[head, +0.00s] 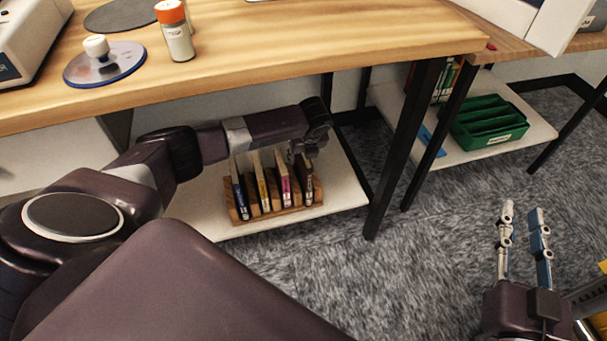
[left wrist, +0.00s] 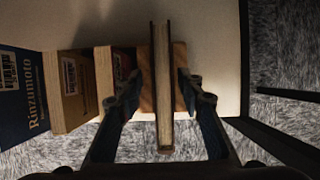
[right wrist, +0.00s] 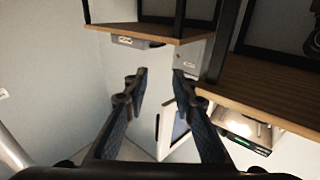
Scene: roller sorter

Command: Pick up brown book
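The brown book (head: 306,187) stands upright at the right end of a wooden rack (head: 276,214) on the low white shelf under the desk. In the left wrist view the brown book (left wrist: 162,95) shows as pale page edges between thin dark brown covers. My left gripper (head: 303,150) is above it, pointing down. In the left wrist view its open fingers (left wrist: 159,78) straddle the book, with a gap visible on each side. My right gripper (head: 522,208) is open and empty, far right of the rack; its spread fingers also show in the right wrist view (right wrist: 158,75).
Blue (head: 239,193), yellow (head: 262,187) and pink (head: 284,184) books stand left of the brown one. A black desk leg (head: 402,150) rises right of the shelf. A second low shelf holds a green tray (head: 488,122). Carpet between is clear.

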